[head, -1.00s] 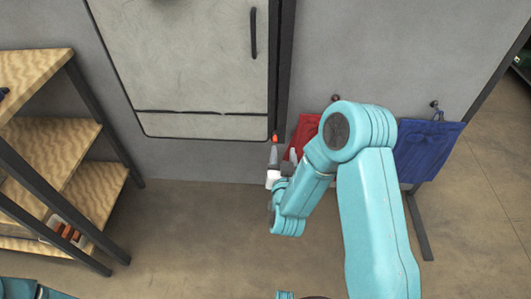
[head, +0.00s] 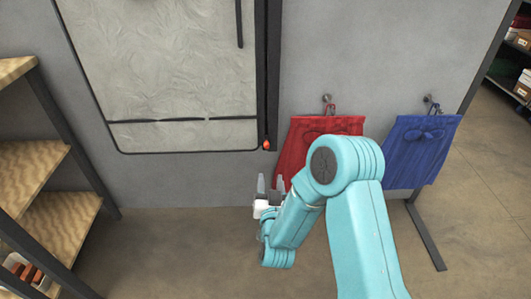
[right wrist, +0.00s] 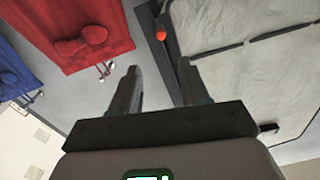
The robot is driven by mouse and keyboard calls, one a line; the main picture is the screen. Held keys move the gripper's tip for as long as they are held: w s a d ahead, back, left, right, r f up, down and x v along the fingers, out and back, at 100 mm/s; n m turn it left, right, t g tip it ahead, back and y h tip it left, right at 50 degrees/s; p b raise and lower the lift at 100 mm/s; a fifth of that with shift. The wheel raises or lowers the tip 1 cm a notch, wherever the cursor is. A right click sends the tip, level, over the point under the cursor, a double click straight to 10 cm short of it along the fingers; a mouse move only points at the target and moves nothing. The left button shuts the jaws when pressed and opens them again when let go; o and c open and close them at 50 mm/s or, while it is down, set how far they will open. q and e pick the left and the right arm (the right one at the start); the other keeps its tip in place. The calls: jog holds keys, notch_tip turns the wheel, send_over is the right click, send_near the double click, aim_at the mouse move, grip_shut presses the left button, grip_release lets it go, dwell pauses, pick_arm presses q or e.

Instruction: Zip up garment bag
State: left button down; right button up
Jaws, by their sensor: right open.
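The garment bag (head: 165,75) is a pale grey, wrinkled panel with dark edging, hanging against the grey wall. A dark strip (head: 268,60) runs down its right side. A small orange-red pull (head: 266,145) sits at the strip's bottom end; it also shows in the right wrist view (right wrist: 160,35), beyond my fingertips. My right gripper (head: 271,183) is below the pull, apart from it. In the right wrist view its fingers (right wrist: 158,68) are spread with nothing between them. My left gripper is not in view.
A red cloth (head: 305,140) and a blue cloth (head: 423,150) hang from hooks on the wall, right of the bag. The red one is partly behind my right arm. A wooden shelf unit (head: 45,170) stands at the left. The floor between is clear.

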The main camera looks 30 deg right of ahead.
aim_at(267, 147)
jog(key=b+x, duration=0.3)
jog(key=x, duration=1.3)
jog(key=shift+r, duration=0.1)
grip_shut()
